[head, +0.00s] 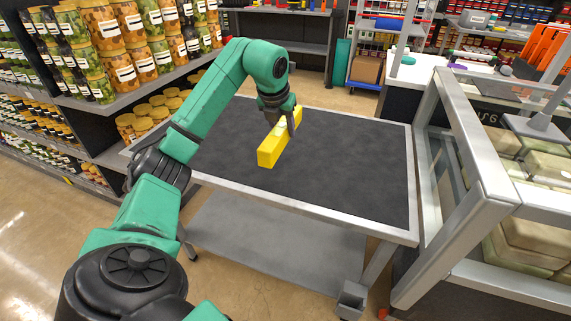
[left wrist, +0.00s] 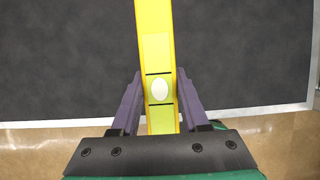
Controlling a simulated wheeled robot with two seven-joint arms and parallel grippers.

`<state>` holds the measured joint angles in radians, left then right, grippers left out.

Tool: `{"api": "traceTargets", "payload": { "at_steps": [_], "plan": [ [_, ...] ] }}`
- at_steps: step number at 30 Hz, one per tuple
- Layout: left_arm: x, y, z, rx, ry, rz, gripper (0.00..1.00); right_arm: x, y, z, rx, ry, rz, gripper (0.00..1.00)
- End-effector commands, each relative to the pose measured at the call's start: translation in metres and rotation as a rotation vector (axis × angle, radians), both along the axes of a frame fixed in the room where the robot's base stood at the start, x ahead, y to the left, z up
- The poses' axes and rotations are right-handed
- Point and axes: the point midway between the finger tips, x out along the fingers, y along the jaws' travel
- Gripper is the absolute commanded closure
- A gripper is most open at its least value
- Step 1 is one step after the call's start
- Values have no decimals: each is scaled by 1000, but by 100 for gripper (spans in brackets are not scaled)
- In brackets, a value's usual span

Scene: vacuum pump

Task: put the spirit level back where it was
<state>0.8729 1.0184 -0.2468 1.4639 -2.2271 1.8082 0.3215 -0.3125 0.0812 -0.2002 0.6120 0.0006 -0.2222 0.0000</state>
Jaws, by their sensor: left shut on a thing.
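The yellow spirit level (head: 269,152) is in the head view at the upper middle of the dark cart top (head: 350,165). My left gripper (head: 290,125) is over it, shut on it. In the left wrist view the level (left wrist: 155,40) runs up the picture between the two fingers of my left gripper (left wrist: 160,100), with its pale vial in the middle. The fingers are on both its sides. I cannot tell whether the level touches the cart top or is held just above it. My right gripper is not in view.
The rest of the cart top is bare. A shelf of jars (head: 130,50) stands close on the left. A metal-framed glass case (head: 470,170) stands close on the right. A white counter (head: 430,75) with small items is behind it.

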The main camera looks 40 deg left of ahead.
Motion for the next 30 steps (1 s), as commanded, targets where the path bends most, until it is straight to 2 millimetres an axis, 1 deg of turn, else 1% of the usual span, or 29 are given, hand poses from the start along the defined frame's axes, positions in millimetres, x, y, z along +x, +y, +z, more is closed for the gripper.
{"api": "traceTargets", "payload": {
  "at_steps": [1, 3, 5, 9, 12, 15, 21, 22, 23, 24, 30],
  "plan": [
    [-1, 0, -21, 0, 7, -1, 100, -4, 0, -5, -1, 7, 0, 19],
    [-1, -1, -43, -1, 7, -3, 100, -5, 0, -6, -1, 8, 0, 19],
    [-1, -1, -57, -1, 5, -3, 100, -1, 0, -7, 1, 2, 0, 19],
    [0, -1, -79, -1, 2, -2, 100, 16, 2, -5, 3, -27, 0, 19],
    [0, -1, -99, -2, 3, -3, 100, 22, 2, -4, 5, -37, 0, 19],
    [1, -1, -111, -1, 1, -3, 100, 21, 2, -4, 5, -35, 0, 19],
    [1, 0, -112, -1, -1, -3, 100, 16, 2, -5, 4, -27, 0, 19],
    [1, 0, -112, -1, 0, -3, 44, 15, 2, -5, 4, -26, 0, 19],
    [1, 0, -112, 0, 0, -2, 32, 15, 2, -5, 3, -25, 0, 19],
    [1, -1, -112, 0, 0, -2, 25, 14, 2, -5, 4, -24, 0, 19],
    [1, 0, -112, 0, 0, -2, 25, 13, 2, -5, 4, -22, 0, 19]
  ]
}}
